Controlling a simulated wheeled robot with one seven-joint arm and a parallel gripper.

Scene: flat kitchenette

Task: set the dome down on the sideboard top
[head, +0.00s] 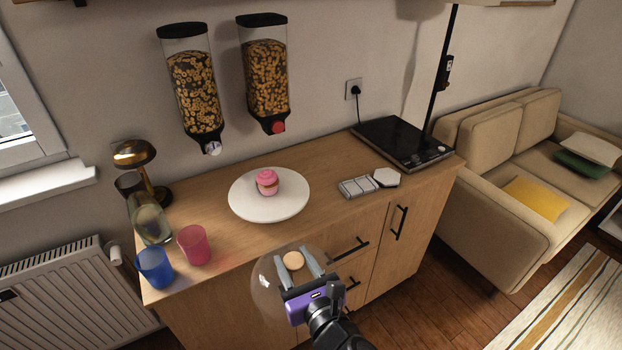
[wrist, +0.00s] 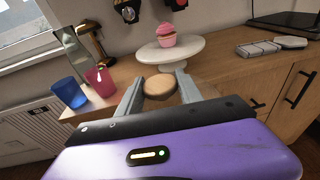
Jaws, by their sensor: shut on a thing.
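The clear glass dome (head: 266,292) has a round wooden knob (head: 293,260), which also shows in the wrist view (wrist: 159,88). My gripper (head: 295,264) is shut on the knob, one finger on each side. The dome hangs at the sideboard's front side, overlapping the drawer fronts in the head view; its lower rim is hard to make out. The wooden sideboard top (head: 325,165) lies beyond it. A white round cake stand (head: 240,208) on the top bears a pink cupcake (head: 267,183), uncovered.
Blue (head: 154,268) and pink (head: 194,245) cups, a glass carafe (head: 151,222) and a brass lamp (head: 135,155) crowd the left end. Grey-white tiles (head: 357,187) and a black hob (head: 400,142) are right. Bare wood lies between stand and tiles. Two cereal dispensers (head: 195,95) hang above.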

